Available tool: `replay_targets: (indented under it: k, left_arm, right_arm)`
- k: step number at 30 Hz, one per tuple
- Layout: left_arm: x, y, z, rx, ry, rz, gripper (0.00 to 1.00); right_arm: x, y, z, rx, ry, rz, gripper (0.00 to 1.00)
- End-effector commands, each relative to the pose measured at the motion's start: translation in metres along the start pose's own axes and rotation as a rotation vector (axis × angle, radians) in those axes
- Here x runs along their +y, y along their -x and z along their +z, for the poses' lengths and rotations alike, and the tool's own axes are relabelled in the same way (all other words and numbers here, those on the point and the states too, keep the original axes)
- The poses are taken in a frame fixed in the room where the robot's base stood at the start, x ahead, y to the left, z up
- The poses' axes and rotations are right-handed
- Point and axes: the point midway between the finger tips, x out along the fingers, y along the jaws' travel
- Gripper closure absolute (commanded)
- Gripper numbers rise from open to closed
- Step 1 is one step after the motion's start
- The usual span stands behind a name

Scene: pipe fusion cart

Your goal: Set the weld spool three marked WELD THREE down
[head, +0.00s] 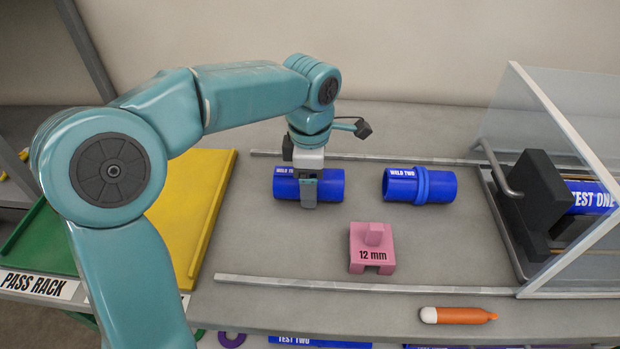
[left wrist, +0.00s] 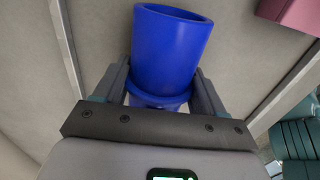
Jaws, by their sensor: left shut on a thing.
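The weld spool three (head: 330,184) is a blue pipe piece with a partly covered white label starting "WELD T". It lies level at the grey cart top between two rails. My left gripper (head: 309,200) points down over its middle and is shut on it. In the left wrist view the blue spool (left wrist: 170,50) sits between the two fingers, its open end facing up in the picture. Whether the spool touches the surface I cannot tell. My right gripper is in neither view.
A blue spool marked WELD TWO (head: 420,186) lies to the right. A pink 12 mm block (head: 372,250) stands in front. A clear-walled station with a TEST ONE spool (head: 592,197) is at far right. Yellow (head: 190,200) and green (head: 45,245) trays lie left. An orange marker (head: 458,315) lies in front.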

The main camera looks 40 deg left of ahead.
Motion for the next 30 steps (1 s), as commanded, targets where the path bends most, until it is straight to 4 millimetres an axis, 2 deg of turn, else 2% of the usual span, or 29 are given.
replay_targets:
  k: [1, 2, 3, 4, 12, 16, 24, 30]
  left_arm:
    - [0.0, -0.003, 0.0, 0.0, 0.0, 0.0, 0.64]
    - [0.0, -0.002, 0.0, 0.0, 0.0, 0.0, 0.23]
    - [0.0, -0.002, 0.0, 0.0, 0.0, 0.0, 0.1]
    - [0.0, -0.002, 0.0, 0.0, 0.0, 0.0, 0.04]
    - [0.0, -0.001, 0.0, 0.0, 0.0, 0.0, 0.04]
    - [0.0, 0.01, 0.0, -0.001, 0.0, 0.002, 0.04]
    - [0.001, 0.072, 0.001, -0.003, 0.0, 0.004, 0.04]
    - [0.001, 0.109, 0.001, -0.001, 0.0, 0.002, 0.04]
  right_arm:
    - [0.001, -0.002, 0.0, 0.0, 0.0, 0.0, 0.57]
    - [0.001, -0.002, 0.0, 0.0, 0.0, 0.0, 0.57]
    - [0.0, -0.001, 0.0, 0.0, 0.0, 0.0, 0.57]
    - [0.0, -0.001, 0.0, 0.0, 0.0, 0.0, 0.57]
    - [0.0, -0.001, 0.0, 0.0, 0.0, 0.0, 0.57]
    - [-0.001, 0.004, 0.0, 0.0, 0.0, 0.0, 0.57]
    - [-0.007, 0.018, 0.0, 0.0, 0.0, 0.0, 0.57]
    - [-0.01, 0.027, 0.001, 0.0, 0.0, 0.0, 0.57]
